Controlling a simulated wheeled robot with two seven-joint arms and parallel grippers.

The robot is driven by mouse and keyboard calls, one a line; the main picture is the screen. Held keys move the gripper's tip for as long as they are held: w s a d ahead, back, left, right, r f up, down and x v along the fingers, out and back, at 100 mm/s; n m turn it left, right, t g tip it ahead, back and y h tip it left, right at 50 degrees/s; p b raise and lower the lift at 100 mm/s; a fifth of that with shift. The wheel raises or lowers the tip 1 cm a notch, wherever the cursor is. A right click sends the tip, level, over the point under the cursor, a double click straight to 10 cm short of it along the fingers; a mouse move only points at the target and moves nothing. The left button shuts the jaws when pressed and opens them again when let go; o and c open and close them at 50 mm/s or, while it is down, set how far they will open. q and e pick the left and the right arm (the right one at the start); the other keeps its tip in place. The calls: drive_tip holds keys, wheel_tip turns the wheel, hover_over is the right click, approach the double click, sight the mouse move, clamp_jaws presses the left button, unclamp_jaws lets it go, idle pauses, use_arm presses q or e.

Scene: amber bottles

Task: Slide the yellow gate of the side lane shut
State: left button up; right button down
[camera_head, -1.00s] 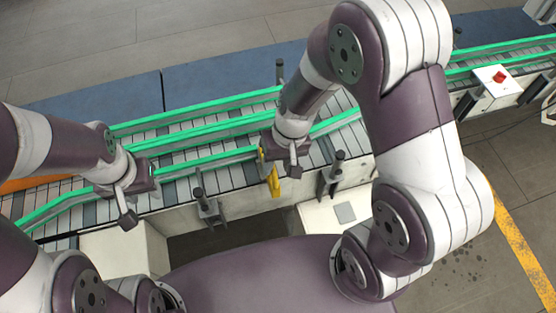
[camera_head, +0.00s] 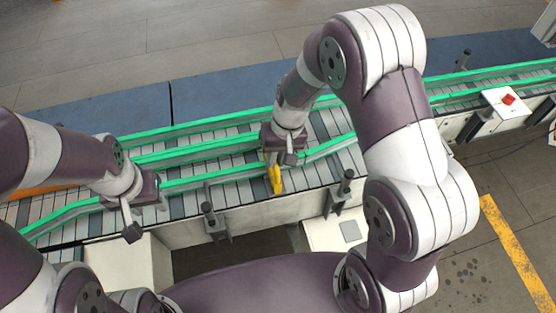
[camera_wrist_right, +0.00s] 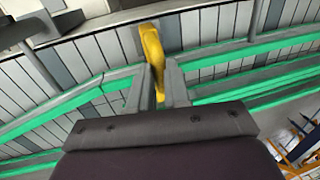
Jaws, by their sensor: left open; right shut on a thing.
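The yellow gate (camera_head: 274,178) stands over the slatted side lane, between green rails, near the middle of the head view. My right gripper (camera_head: 271,158) is above it and shut on it. In the right wrist view the yellow gate (camera_wrist_right: 153,55) shows as a curved piece between the two fingers (camera_wrist_right: 158,88). Its lower part is hidden by the fingers and gripper body. My left gripper (camera_head: 158,192) is open over the conveyor's left part, apart from the gate. Its fingertips are hard to make out.
Green guide rails (camera_head: 200,141) run along the conveyor. Dark posts (camera_head: 212,216) stand on its near edge. A white box with a red button (camera_head: 508,99) is at the right. An orange part (camera_head: 40,191) lies at the far left. Bare slats lie right of the gate.

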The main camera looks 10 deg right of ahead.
drive_tip(key=c, duration=1.1)
unclamp_jaws()
drive_tip(key=shift+w+r, duration=0.2)
drive_tip(key=shift+w, duration=0.2)
use_arm(q)
drive_tip(key=shift+w, duration=0.3)
use_arm(e)
drive_tip(key=shift+w+f, duration=0.1)
use_arm(q)
drive_tip(key=shift+s+f+b, duration=0.1)
drive_tip(key=shift+f+b, duration=0.7)
drive_tip(key=shift+f, duration=0.05)
use_arm(e)
wheel_tip(320, 180, up, 12)
drive_tip(key=d, duration=0.2)
drive_tip(key=shift+d+r, duration=0.25)
